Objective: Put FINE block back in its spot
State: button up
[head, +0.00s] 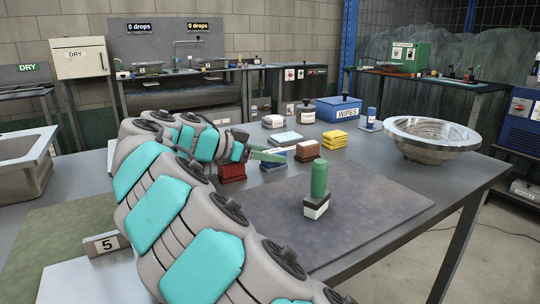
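No FINE label is readable, so I cannot tell which block is the FINE one. A green cylinder (319,179) stands upright on a dark-and-white block (316,207) on the dark mat (375,214). My arm hides much of the left side.
Behind the blocks are folded cloths (286,138), yellow sponges (334,139), a dark-lidded jar (305,115) and a blue WIPES box (338,108). A metal bowl (432,138) stands at the right. The mat's right part is clear. A sink (22,158) is at the left.

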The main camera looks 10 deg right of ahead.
jog(key=shift+o, duration=1.4)
notch_tip(320, 180, down, 2)
jog(key=shift+s+d+f, duration=0.1)
jog(key=shift+f, duration=0.1)
jog(key=shift+r+g+p, duration=0.4)
jog(key=shift+r+p, duration=0.1)
jog(key=shift+p, duration=0.2)
jog(key=shift+r, duration=0.15)
jog(key=shift+s+a+r, duration=0.1)
jog(key=shift+s+a, duration=0.05)
jog(key=shift+a, duration=0.3)
jog(key=shift+t, duration=0.3)
jog(key=v, duration=0.4)
jog(key=r+v, duration=0.1)
jog(key=v, duration=0.4)
jog(key=shift+r, duration=0.1)
jog(key=shift+p+v, duration=0.5)
jog(key=shift+v, duration=0.55)
